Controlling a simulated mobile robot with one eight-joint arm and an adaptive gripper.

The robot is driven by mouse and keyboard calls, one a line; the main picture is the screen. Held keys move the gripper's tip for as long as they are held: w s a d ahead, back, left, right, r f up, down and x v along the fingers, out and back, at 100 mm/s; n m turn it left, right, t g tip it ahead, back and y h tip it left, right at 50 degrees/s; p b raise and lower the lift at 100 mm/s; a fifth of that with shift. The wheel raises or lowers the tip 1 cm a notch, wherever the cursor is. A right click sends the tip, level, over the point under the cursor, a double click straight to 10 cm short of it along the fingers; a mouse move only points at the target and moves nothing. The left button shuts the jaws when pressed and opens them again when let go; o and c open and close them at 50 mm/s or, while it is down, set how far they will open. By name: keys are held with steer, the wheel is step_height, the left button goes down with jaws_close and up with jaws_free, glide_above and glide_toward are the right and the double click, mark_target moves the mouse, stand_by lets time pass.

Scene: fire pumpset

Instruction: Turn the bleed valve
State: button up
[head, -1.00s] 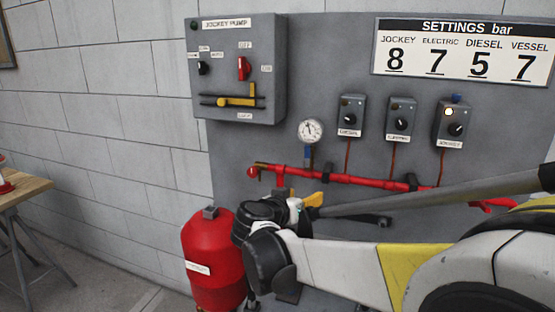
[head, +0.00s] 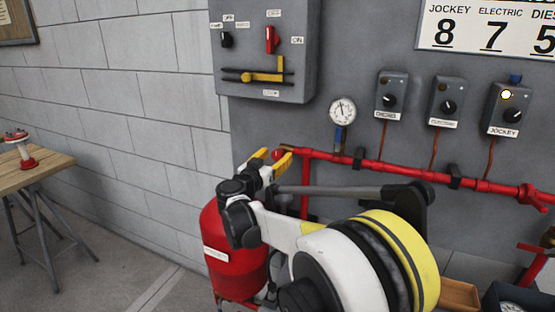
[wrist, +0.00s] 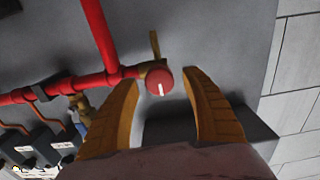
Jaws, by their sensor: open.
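The bleed valve shows in the wrist view as a round red knob (wrist: 159,82) with a white mark, on a brass fitting at the end of the red pipe (wrist: 60,88). In the head view the red knob (head: 278,154) sits at the pipe's left end, partly behind my gripper. My gripper (head: 270,161) is open, with its two yellow fingers on either side of the knob. In the wrist view my gripper (wrist: 165,100) has the knob between its fingertips, with a gap on both sides. I cannot tell how far past the knob the fingertips reach.
A pressure gauge (head: 342,111) is above the pipe. A red vessel (head: 228,252) stands below my gripper. A wooden table (head: 45,170) is at the left.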

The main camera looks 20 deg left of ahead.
steer(key=shift+w, duration=0.55)
steer(key=shift+c, duration=0.2)
steer(key=c, duration=1.1)
steer(key=shift+r, duration=0.1)
